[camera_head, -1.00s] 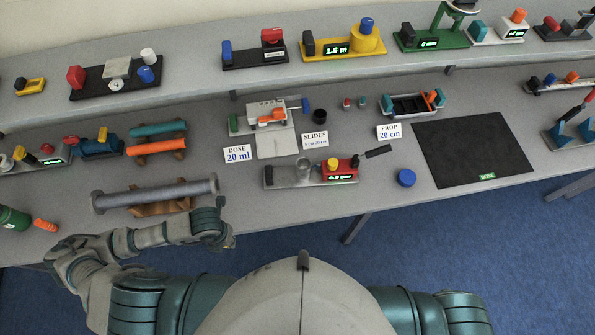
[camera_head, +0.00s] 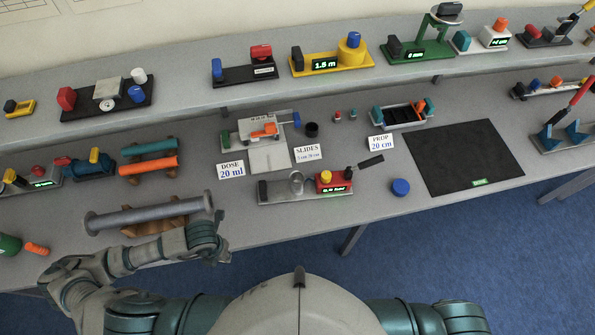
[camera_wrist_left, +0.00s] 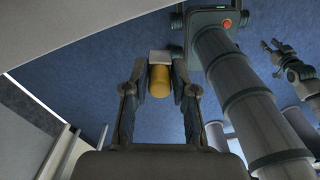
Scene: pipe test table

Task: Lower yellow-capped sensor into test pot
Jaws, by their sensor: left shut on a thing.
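My left gripper (camera_head: 222,252) is low in front of the table's near edge, left of the test device, its fingers mostly hidden by the wrist. In the left wrist view my left gripper (camera_wrist_left: 160,68) is shut on a yellow cylinder (camera_wrist_left: 158,82) with a pale block at its far end. On the table stands a metal base with a grey open pot (camera_head: 296,180) and a red block (camera_head: 341,186) with a lit display. A yellow cap (camera_head: 326,176) shows on the red block. A jointed hand (camera_wrist_left: 290,65) in the wrist view may be my right gripper; its fingers are too small to read.
A grey pipe (camera_head: 150,213) on wooden cradles lies left of the test device, close above my left forearm. A blue cap (camera_head: 401,187) and a black mat (camera_head: 463,160) lie to the right.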

